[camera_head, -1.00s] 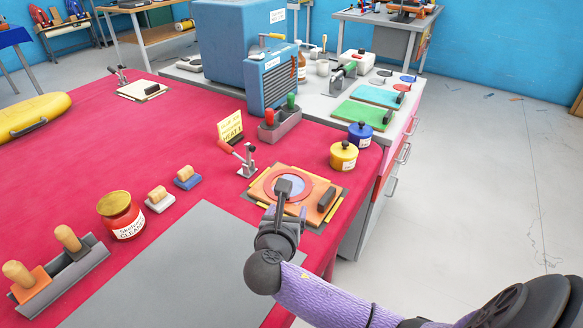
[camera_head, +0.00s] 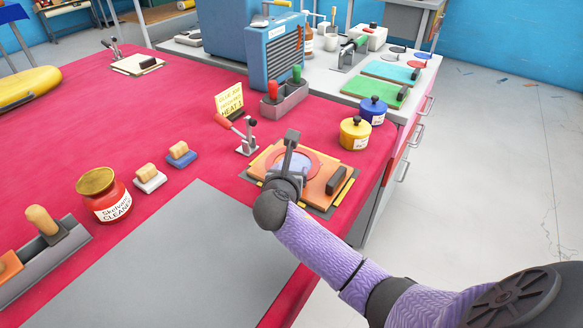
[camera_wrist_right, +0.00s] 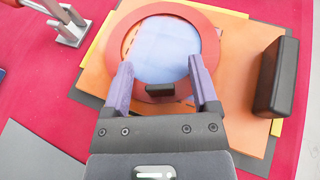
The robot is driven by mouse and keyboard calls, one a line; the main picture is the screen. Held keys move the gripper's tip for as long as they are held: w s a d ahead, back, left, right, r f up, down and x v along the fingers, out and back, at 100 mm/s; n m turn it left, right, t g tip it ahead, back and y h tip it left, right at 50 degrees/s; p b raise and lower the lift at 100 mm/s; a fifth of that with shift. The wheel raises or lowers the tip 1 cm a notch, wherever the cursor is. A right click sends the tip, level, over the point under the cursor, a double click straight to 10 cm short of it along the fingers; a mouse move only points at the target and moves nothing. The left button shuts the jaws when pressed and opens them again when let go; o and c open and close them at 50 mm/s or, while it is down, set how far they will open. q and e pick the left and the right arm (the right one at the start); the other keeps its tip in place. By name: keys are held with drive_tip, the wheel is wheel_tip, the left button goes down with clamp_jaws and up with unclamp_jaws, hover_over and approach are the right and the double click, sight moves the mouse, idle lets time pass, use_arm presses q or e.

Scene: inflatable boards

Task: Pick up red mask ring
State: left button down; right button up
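The red mask ring (camera_wrist_right: 211,45) lies flat on the orange board (camera_wrist_right: 240,60), around a pale blue round patch (camera_wrist_right: 165,48). A small black tab (camera_wrist_right: 156,89) sits on the ring's near edge. In the head view the ring (camera_head: 317,165) is partly hidden behind my right gripper. My right gripper (camera_wrist_right: 161,75) is open, its two purple fingers on either side of the tab. I see no finger closed on the tab, and cannot tell how high the fingertips are above the board. My left gripper is not in view.
A black block (camera_wrist_right: 276,77) stands on the board's right side. A toggle clamp (camera_head: 243,138) stands behind left of it, and yellow (camera_head: 354,134) and blue (camera_head: 373,110) pots behind right. A grey mat (camera_head: 180,265) lies in front, on the red table.

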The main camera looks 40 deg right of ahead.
clamp_jaws()
